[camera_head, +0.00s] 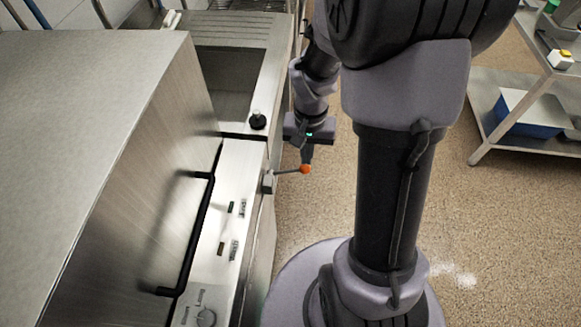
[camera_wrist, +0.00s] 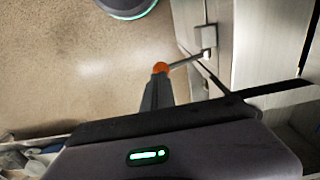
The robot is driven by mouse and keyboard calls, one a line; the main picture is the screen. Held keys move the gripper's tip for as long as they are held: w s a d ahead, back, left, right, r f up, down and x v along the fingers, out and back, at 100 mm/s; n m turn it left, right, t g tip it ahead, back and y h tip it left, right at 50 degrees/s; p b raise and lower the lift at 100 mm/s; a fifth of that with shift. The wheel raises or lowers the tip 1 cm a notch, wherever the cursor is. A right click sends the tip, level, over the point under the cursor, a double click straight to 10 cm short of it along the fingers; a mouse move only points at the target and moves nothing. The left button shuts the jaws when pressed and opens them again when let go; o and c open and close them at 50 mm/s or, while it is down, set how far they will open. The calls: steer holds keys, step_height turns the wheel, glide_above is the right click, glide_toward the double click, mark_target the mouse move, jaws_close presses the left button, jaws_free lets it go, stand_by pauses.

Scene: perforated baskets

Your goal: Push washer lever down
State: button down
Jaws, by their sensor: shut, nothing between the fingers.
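The washer lever is a thin metal rod with an orange ball end (camera_head: 305,169). It sticks out to the right from a small metal block (camera_head: 268,183) on the washer's side. The rod looks about level in the head view. My gripper (camera_head: 306,155) is shut and points down right at the orange ball. In the wrist view my shut fingertips (camera_wrist: 158,80) meet the orange ball (camera_wrist: 160,67), hiding part of it. I cannot tell whether they press on it or are just above it. The lever rod (camera_wrist: 186,61) shows in the wrist view too.
The steel washer hood (camera_head: 120,110) with a black handle (camera_head: 197,235) stands left. Its front panel has small buttons and a dial (camera_head: 206,317). A sink (camera_head: 225,80) lies behind. A shelf with a blue bin (camera_head: 535,118) is at right. The speckled floor between is clear.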

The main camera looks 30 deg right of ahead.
mark_target(307, 167)
stand_by(0.3)
steer(key=shift+d+f+b, duration=0.1)
steer(key=shift+f+b, duration=2.1)
steer(key=shift+f, duration=0.4)
steer(key=shift+s+f, duration=0.1)
steer(key=shift+f, duration=1.45)
steer(key=shift+r, duration=0.1)
step_height(307, 167, up, 12)
steer(key=p, duration=0.9)
steer(key=shift+p, duration=0.4)
